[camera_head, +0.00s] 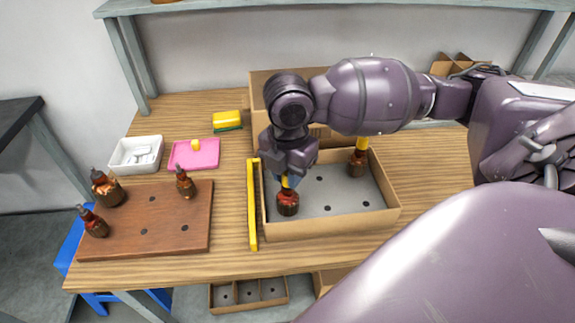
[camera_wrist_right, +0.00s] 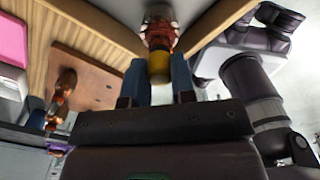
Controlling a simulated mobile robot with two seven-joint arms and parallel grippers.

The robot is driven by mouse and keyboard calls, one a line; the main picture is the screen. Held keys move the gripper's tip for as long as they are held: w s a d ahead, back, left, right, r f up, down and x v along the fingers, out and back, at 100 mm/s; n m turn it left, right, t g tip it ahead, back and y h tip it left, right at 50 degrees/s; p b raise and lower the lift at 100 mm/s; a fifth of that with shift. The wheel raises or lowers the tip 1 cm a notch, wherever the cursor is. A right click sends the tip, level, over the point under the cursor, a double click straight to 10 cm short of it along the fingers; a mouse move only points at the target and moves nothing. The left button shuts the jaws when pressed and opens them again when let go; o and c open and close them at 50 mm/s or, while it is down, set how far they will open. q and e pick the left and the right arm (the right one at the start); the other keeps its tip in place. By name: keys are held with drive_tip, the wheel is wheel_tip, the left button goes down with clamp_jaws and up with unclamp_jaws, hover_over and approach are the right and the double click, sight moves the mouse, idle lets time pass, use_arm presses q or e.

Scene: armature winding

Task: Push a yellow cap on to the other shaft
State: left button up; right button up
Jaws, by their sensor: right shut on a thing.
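My right gripper (camera_head: 287,180) points down over the front left of the cardboard box (camera_head: 330,228). It is shut on a yellow cap (camera_wrist_right: 158,67), which sits between its fingers in the right wrist view. The cap is at the end of the shaft of an armature (camera_head: 288,204), dark red with copper windings, standing in the box; how far on it sits I cannot tell. A second armature (camera_head: 357,164) stands at the back right of the box with a yellow cap (camera_head: 362,143) on top. Another yellow cap (camera_head: 196,145) lies on the pink tray (camera_head: 208,160). My left gripper is not in view.
A brown wooden board (camera_head: 165,235) with holes holds armatures (camera_head: 107,189) at the left. A yellow bar (camera_head: 252,205) lies along the box's left side. A white tray (camera_head: 128,166) and a yellow-green sponge (camera_head: 227,120) are behind. A taller cardboard box (camera_head: 262,85) stands at the back.

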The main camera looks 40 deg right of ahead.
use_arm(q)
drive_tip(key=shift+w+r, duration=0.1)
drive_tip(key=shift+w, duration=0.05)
use_arm(e)
drive_tip(key=shift+f, duration=0.15)
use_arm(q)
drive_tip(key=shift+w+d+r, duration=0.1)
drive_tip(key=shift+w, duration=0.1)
use_arm(e)
drive_tip(key=o, duration=1)
drive_tip(key=shift+c, duration=0.2)
drive_tip(key=shift+r, duration=0.2)
wheel_tip(320, 180, up, 5)
drive_tip(key=shift+f+p, duration=0.1)
drive_tip(key=shift+p, duration=0.6)
wheel_tip(320, 180, up, 4)
drive_tip(key=shift+p, duration=0.5)
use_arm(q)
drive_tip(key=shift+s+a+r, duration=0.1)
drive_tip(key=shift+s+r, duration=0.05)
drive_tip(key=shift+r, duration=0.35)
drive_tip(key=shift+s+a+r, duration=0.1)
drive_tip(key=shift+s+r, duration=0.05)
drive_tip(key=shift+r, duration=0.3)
use_arm(e)
drive_tip(key=shift+r, duration=0.8)
